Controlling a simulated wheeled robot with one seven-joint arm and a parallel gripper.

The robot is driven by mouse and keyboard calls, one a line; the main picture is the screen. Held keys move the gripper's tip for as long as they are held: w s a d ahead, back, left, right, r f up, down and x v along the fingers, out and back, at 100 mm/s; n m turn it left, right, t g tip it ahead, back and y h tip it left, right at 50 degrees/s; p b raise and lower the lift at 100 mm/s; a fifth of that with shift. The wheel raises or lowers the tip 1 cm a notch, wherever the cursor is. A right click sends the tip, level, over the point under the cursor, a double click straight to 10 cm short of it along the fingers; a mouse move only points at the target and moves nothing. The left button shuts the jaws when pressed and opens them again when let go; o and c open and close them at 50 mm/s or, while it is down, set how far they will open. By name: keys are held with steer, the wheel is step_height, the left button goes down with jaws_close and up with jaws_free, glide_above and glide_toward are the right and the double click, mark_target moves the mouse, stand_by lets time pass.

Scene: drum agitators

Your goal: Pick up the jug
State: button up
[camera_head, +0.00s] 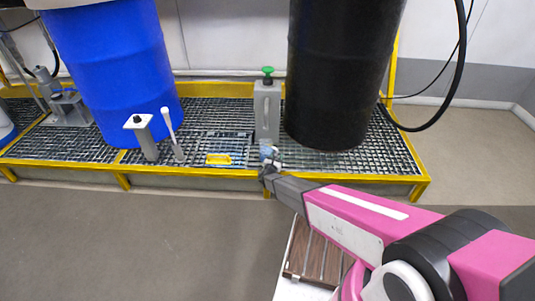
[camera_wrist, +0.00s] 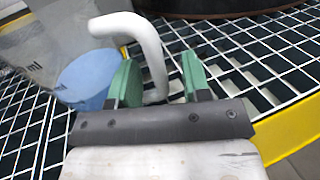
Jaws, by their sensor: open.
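The jug is a translucent grey vessel with "ml" marks (camera_wrist: 45,48), a blue patch low on its side and a curved white handle (camera_wrist: 150,45). In the head view the jug (camera_head: 268,151) is a small bluish shape on the grating, partly hidden by my gripper (camera_head: 268,170). In the wrist view my gripper (camera_wrist: 160,65) is open, with its green fingers on either side of the handle's lower part. The left finger covers part of the jug's side. I cannot tell whether either finger touches the handle.
A yellow-edged grating platform (camera_head: 222,172) carries a blue drum (camera_head: 110,70), a black drum (camera_head: 340,75), a grey post with a green knob (camera_head: 267,108), a shorter post (camera_head: 142,135), a white-topped lever (camera_head: 172,135) and a yellow item (camera_head: 219,159). Front floor at left is clear.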

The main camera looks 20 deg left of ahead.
mark_target(264, 149)
steer(key=shift+w, duration=0.3)
jaws_close()
steer(key=shift+r, duration=0.15)
steer(key=shift+s+r, duration=0.1)
steer(key=shift+r, duration=1.25)
steer(key=s+a+r, duration=0.2)
steer(key=a+r, duration=0.1)
steer(key=s+a+r, duration=0.3)
steer(key=shift+s, duration=0.15)
step_height(264, 149, up, 8)
steer(key=s+a, duration=0.2)
steer(key=shift+s+a, duration=0.2)
steer(key=shift+a, duration=0.1)
